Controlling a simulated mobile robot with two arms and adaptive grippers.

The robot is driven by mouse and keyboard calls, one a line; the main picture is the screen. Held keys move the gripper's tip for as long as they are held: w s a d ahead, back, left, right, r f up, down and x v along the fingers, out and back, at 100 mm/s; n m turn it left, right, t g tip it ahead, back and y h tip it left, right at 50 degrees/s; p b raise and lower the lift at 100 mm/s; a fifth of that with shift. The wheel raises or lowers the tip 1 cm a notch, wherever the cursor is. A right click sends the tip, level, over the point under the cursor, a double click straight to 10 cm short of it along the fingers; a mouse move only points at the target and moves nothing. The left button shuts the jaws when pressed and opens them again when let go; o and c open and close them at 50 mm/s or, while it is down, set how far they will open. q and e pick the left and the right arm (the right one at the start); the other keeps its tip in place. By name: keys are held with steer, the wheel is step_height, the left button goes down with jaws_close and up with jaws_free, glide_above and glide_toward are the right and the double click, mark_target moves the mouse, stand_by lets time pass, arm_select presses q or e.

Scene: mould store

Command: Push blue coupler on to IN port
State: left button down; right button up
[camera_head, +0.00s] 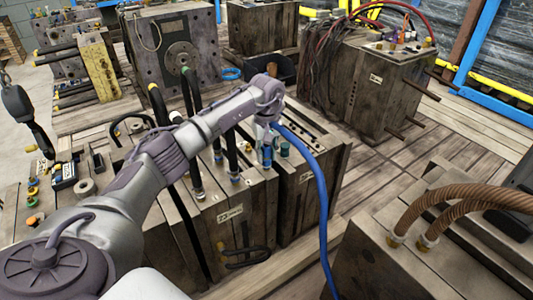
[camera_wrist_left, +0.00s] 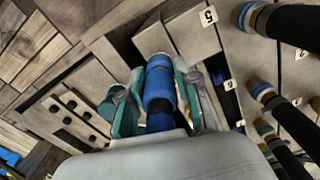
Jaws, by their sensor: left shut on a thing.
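My left gripper (camera_head: 264,148) is over the top of the wooden-sided mould block (camera_head: 295,190) at the centre of the head view. In the left wrist view its two teal-padded fingers (camera_wrist_left: 159,105) are shut around the blue coupler (camera_wrist_left: 159,80). A pale cylinder shows at the coupler's far end, against the block; I cannot tell whether it is the coupler's nose or a port stub, nor whether they touch. A blue hose (camera_head: 322,190) loops from the gripper down the block's front. No IN label is readable. My right gripper is not in view.
Dark hoses with brass ends (camera_wrist_left: 278,100) stand on the block close to the right of the gripper, by small number tags. A teal cap (camera_head: 284,149) is just right of it. Brown hoses (camera_head: 460,205) rise from a block at the right.

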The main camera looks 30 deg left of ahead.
arm_select(q)
steer(key=shift+f, duration=0.55)
stand_by(1.4)
steer(key=c, duration=0.7)
jaws_free()
steer(key=shift+c, duration=0.2)
step_height(320, 180, up, 12)
